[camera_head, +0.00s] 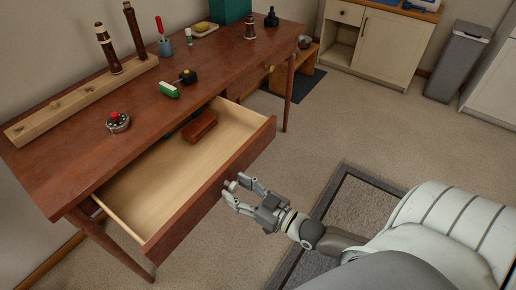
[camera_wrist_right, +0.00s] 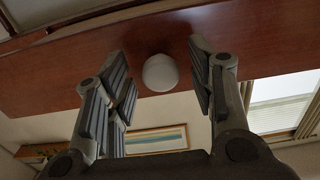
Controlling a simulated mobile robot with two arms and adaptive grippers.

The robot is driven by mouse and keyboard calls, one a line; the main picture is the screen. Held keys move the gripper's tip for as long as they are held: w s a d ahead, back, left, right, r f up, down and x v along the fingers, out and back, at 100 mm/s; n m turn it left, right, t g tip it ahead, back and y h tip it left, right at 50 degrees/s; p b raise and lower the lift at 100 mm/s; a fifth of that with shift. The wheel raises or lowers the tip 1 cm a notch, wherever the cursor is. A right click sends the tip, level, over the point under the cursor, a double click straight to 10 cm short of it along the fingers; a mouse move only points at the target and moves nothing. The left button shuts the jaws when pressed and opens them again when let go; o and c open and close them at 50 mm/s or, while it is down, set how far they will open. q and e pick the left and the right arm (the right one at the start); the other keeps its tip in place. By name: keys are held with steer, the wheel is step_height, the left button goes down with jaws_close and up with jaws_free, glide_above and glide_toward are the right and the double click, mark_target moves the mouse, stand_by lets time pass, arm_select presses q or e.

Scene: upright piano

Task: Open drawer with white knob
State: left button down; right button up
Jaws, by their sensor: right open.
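The drawer (camera_head: 206,190) of the reddish-brown wooden desk is pulled well out, its pale inside showing. Its white knob (camera_wrist_right: 160,72) sits on the drawer front (camera_wrist_right: 110,62), between the open fingers of my right gripper (camera_wrist_right: 158,85) in the wrist view. In the head view my right gripper (camera_head: 244,192) is at the drawer front around the knob, which is partly hidden by the fingers. A brown block-like object (camera_head: 199,127) lies inside the drawer at the back. My left gripper is not in view.
The desk top (camera_head: 140,90) holds a long wooden block (camera_head: 82,99), bottles and small items. A dark-bordered mat (camera_head: 345,205) lies on the floor by my arm. A cabinet (camera_head: 378,45) and grey bin (camera_head: 457,62) stand at the back. The floor between is clear.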

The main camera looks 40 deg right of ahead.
steer(key=v, duration=1)
steer(key=shift+s, duration=0.15)
steer(key=shift+r, duration=0.1)
